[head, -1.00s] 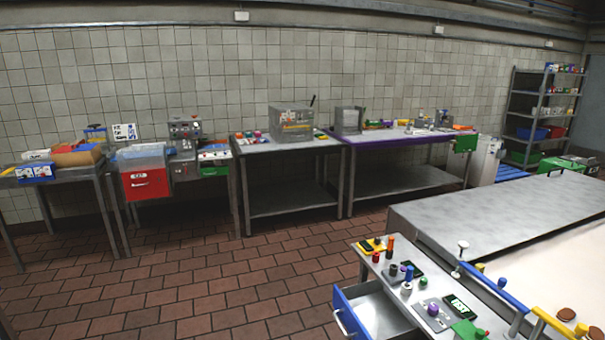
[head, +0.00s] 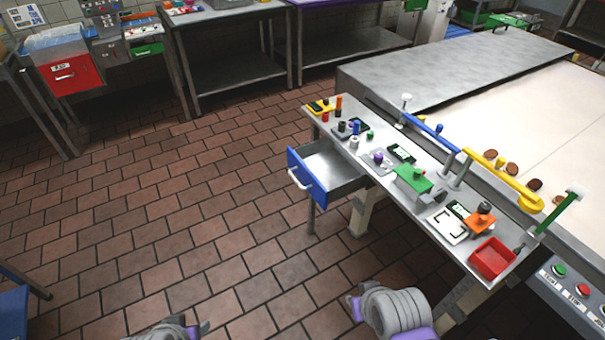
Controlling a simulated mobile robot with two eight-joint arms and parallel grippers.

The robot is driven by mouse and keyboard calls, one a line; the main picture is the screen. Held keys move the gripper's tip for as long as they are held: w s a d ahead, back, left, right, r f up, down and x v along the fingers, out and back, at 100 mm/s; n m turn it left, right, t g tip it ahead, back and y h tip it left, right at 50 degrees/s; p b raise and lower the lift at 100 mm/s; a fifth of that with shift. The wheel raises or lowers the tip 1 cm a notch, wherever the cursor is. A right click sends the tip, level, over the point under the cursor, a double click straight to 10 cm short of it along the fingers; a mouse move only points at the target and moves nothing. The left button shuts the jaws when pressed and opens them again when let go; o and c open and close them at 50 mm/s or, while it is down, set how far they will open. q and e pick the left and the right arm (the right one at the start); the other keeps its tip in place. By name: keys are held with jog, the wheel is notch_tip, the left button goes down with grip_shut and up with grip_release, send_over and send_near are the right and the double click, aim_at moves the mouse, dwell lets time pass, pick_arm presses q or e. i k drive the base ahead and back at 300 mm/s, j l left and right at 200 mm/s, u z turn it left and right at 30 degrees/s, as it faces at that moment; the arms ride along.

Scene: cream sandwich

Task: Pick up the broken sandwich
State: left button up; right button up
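The end of my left arm (head: 180,330) shows at the bottom edge, mostly cut off. My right arm (head: 395,308) shows at the bottom centre, well short of the belt. No clear fingers or held thing can be made out on either arm.
A narrow metal table (head: 440,222) stands between me and the belt (head: 560,125). Its blue drawer (head: 305,178) is pulled open toward the floor. A red tray (head: 492,258), a green device and small tools sit on it. Blue and yellow bars (head: 500,172) edge the belt. The tiled floor is clear.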

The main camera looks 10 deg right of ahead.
aim_at(558, 199)
jog(key=z, duration=2.05)
